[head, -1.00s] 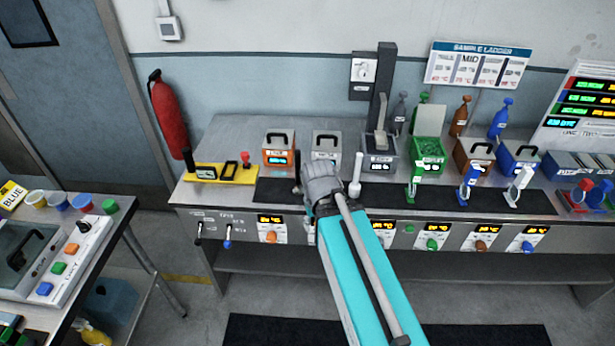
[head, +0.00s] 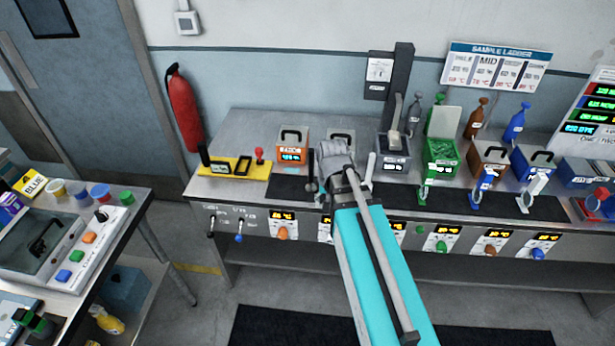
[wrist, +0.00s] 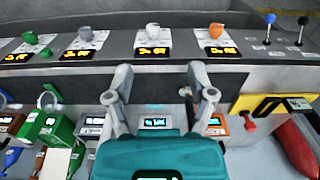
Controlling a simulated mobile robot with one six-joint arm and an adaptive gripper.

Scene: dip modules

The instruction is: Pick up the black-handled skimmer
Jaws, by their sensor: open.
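The black-handled skimmer (head: 311,172) stands on the bench's dark mat, just left of my gripper (head: 334,155) in the head view. Only its dark upright handle shows clearly there. In the wrist view a dark piece that looks like the skimmer (wrist: 188,93) shows beside the right-hand finger, partly hidden by it. My gripper (wrist: 160,78) is open, its two fingers spread with nothing between them. It hangs over the front of the bench. Whether a finger touches the skimmer cannot be told.
An orange module (head: 292,147) and a grey module (head: 341,139) stand behind. A pale-handled tool (head: 370,168) is close on my gripper's right. Green (head: 441,160), brown (head: 489,158) and blue modules (head: 533,163) stand right. Knobs line the bench front.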

